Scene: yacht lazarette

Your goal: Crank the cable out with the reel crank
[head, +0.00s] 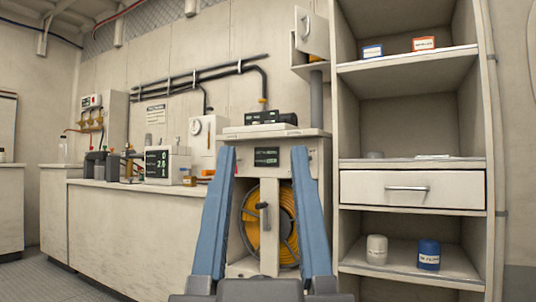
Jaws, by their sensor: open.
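A reel of orange cable (287,226) sits upright in the open lower bay of a narrow cabinet (314,160). The reel crank (263,213), a dark handle, stands out at the front of the reel near its middle. A pale upright post crosses in front of the cable. My gripper (262,151) is open, with two long blue fingers spread wide left and right of the reel in the picture. Nothing shows between the fingers' pads, and the gripper appears nearer to me than the crank. The fingers hide parts of the cabinet's sides.
A small dark display (266,157) is on the cabinet front, and a black device (270,118) stands on top. A shelf unit with a drawer (412,189) stands close on the right. A long bench (140,200) with instruments runs left. Floor (50,280) shows at lower left.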

